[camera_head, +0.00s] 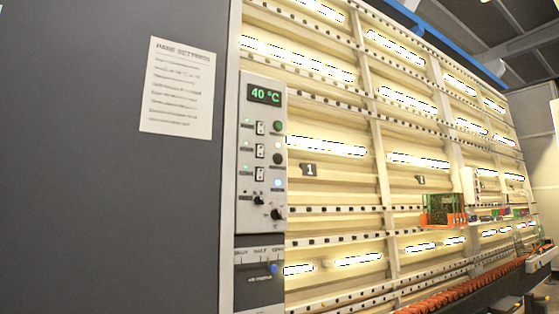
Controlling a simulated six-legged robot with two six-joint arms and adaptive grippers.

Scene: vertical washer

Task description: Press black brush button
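A grey control panel (246,184) stands upright in the middle left, with a green "40 °C" display (265,94) at its top. Below it, on the right side, a green button (278,127), a dark, black-looking button (277,159) and a pale bluish button (277,183) sit in a column. Small switches (260,151) and indicator lights (249,121) are to their left. Two black knobs (277,213) are lower down. The small labels are too blurred to read, so the brush label cannot be confirmed. Neither of my grippers is in view.
A lower panel section holds a blue-tipped lever (272,268). A dark wall (110,220) with a paper notice (178,88) fills the left. The lit washer frame (335,215) recedes to the right, with a green board in orange holders (439,211) on it.

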